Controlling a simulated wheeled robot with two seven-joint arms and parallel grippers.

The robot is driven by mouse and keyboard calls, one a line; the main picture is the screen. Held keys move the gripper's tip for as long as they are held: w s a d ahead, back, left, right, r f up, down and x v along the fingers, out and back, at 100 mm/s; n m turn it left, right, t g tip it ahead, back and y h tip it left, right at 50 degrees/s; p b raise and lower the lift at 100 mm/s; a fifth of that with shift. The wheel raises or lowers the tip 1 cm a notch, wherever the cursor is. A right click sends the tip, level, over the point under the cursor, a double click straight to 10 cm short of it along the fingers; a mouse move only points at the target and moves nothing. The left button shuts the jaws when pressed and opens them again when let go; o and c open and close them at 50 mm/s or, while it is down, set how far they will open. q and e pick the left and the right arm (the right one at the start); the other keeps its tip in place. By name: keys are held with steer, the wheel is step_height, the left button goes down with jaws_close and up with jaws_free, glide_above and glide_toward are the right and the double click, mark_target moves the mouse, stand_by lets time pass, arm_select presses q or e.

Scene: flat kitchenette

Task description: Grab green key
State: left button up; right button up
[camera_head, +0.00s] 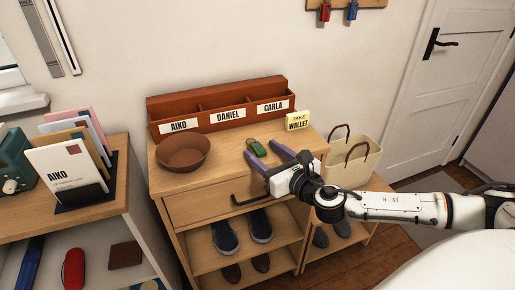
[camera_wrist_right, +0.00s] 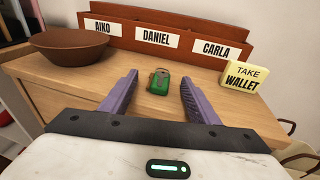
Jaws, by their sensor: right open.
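The green key (camera_head: 258,149) lies on the wooden cabinet top (camera_head: 225,173), in front of the brown organizer. It has a dark ring on its far left side. It also shows in the right wrist view (camera_wrist_right: 158,84), between and just beyond the tips of two purple fingers. My right gripper (camera_head: 268,156) is open and empty, reaching in from the right over the cabinet's front edge. In the right wrist view its fingers (camera_wrist_right: 158,90) stand on either side of the key's line, apart from it. My left gripper is in neither view.
A brown bowl (camera_head: 183,152) stands left of the key. The organizer (camera_head: 217,107) with name labels stands behind. A yellow "TAKE WALLET" sign (camera_head: 298,120) is at the right. A beige bag (camera_head: 350,163) stands right of the cabinet. Red (camera_head: 325,12) and blue (camera_head: 352,11) keys hang on the wall.

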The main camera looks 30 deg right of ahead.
mark_target(254, 146)
steer(key=shift+w+f, duration=0.25)
steer(key=shift+w, duration=1)
steer(key=c, duration=1.2)
